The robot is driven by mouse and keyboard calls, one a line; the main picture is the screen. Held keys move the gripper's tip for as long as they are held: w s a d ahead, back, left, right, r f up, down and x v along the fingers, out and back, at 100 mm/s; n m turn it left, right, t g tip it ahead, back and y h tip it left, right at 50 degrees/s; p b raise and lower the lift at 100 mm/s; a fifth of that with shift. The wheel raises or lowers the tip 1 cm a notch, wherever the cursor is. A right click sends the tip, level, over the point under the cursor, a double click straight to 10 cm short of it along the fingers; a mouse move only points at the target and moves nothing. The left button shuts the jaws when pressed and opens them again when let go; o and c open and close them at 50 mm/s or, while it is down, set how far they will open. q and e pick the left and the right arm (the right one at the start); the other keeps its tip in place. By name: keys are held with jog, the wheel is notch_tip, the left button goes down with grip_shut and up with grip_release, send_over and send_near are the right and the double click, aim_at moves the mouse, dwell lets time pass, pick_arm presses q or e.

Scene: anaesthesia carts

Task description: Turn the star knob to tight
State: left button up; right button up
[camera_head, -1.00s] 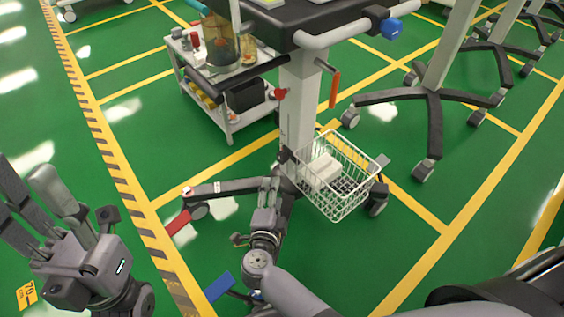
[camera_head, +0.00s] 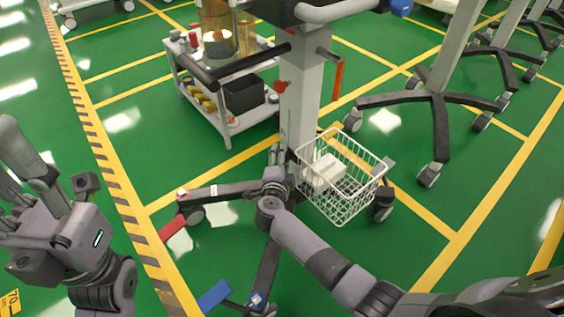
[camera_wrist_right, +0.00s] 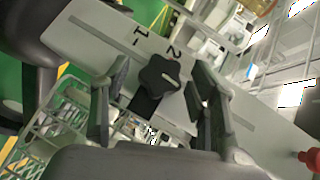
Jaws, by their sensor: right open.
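In the right wrist view, the black star knob (camera_wrist_right: 160,73) sits on a light grey plate (camera_wrist_right: 85,30) marked "1" and "2". A short pale line shows on its face. My right gripper (camera_wrist_right: 152,88) is open, with one finger on each side of the knob and visible gaps between; whether either touches is unclear. In the head view, my right gripper (camera_head: 278,168) is at the lower part of the white column (camera_head: 299,105), and the knob is hidden there. My left gripper (camera_head: 50,225) is at the left edge, away from the cart; its fingers are partly cut off.
A white wire basket (camera_head: 345,200) with a white box hangs right of the column. A small red knob (camera_head: 281,87) and an orange-handled lever (camera_head: 338,80) are higher up. Cart legs with coloured pedals spread below. A white trolley (camera_head: 232,125) stands behind left.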

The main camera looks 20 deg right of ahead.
jog(key=shift+c, duration=0.5)
jog(key=c, duration=1.1)
